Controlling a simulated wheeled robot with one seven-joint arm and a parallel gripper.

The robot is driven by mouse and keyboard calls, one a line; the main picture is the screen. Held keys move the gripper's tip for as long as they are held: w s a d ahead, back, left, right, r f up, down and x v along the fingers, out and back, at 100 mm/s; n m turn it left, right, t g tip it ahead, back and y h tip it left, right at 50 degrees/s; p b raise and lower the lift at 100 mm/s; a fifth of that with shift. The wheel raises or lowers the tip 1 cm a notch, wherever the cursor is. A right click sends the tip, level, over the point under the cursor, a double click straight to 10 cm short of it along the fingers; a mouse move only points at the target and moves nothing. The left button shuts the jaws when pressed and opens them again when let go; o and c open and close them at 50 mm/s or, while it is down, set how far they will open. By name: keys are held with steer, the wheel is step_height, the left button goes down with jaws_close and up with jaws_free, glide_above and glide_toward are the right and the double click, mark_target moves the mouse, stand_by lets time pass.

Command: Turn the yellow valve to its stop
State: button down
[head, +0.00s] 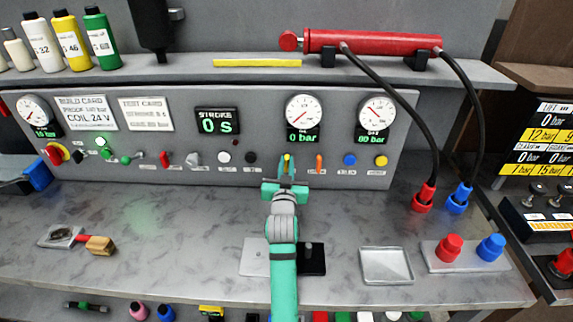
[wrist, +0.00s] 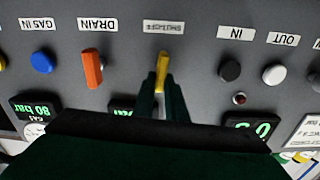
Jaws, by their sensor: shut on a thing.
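The yellow valve (head: 287,158) is a small lever handle on the grey panel, below the "0 bar" gauge. In the wrist view the yellow valve handle (wrist: 162,68) stands upright in the picture, under an upside-down label that is hard to read. My gripper (head: 286,174) reaches the panel from the front. In the wrist view my gripper (wrist: 161,86) has its two dark fingers on either side of the handle, shut on it. The fingers hide part of the handle.
An orange drain lever (wrist: 92,70) and a blue knob (wrist: 42,62) sit close beside the valve. Black (wrist: 230,71) and white (wrist: 273,74) knobs are on the other side. Red and blue fittings (head: 449,247) and an empty tray (head: 386,266) stand at the bench's right.

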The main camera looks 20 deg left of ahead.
steer(key=shift+w+d+f+m, duration=0.1)
steer(key=shift+d+f+m, duration=0.15)
steer(key=shift+m, duration=2.55)
steer(key=shift+d+f+m, duration=0.2)
steer(key=shift+f+m, duration=0.1)
steer(key=shift+m, duration=2.5)
steer(key=shift+w+d+f+m, duration=0.1)
steer(key=shift+d+f+m, duration=0.15)
steer(key=shift+m, duration=2.55)
steer(key=shift+f, duration=0.1)
steer(key=c, duration=1.8)
jaws_free()
steer(key=v, duration=1.1)
steer(key=shift+w+a, duration=0.1)
